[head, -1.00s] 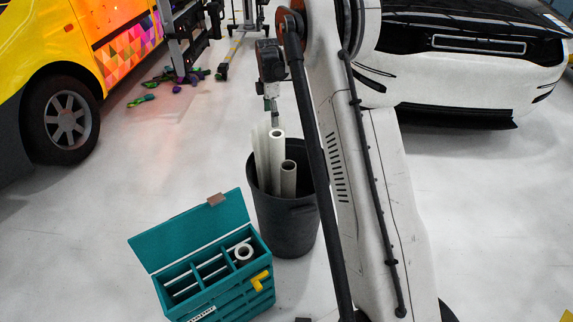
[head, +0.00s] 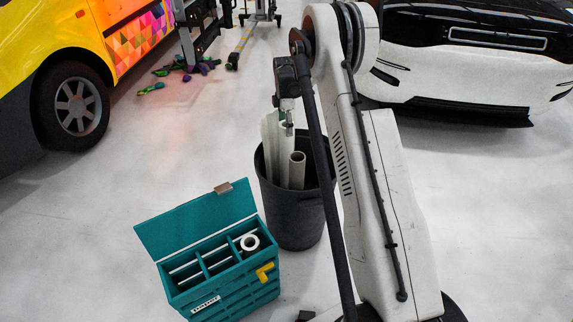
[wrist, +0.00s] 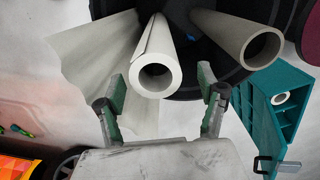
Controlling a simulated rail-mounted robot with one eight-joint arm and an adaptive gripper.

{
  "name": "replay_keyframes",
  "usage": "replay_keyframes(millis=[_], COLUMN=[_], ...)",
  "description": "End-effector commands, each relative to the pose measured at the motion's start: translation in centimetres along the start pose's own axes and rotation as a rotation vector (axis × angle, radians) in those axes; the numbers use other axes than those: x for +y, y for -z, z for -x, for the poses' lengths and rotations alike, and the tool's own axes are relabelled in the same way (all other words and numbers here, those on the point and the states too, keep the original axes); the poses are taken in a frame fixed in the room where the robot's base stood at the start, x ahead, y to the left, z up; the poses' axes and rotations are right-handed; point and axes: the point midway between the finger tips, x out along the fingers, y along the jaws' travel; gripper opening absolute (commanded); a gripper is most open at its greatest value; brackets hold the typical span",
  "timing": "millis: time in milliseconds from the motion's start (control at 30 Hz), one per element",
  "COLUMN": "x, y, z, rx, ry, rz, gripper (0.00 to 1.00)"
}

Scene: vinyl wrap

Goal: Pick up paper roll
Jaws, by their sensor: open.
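Several paper rolls stand upright in a dark bin (head: 290,222). In the wrist view a white paper roll (wrist: 155,78) points its hollow end at the camera, between and just beyond my fingertips. In the head view this white roll (head: 286,146) stands beneath my gripper (head: 289,122), its top partly hidden. My gripper, also seen in the wrist view (wrist: 161,82), is open, with one finger on each side of the roll end. A greyer roll (wrist: 238,42) stands to its right, and a loose white sheet roll (wrist: 88,60) to its left.
A teal open box (head: 225,277) with compartments and a small white tape roll (head: 249,242) stands left of the bin. A yellow vehicle (head: 70,50) is at left, a white car (head: 455,85) at back right. Floor between is mostly clear.

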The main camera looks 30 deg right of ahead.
Motion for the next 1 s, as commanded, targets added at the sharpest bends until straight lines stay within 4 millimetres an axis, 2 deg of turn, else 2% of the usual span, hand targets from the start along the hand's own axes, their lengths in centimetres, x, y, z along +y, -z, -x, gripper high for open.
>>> replay_keyframes(millis=[300, 567, 667, 1000], x=[0.4, 0.4, 0.4, 0.4], y=[-0.4, -0.4, -0.4, -0.4], z=[-4.2, -4.7, -4.7, -4.7], rx=[0.0, 0.0, 0.0, 0.0], ry=[0.0, 0.0, 0.0, 0.0], rz=[0.0, 0.0, 0.0, 0.0], gripper=[0.71, 0.71, 0.6, 0.15])
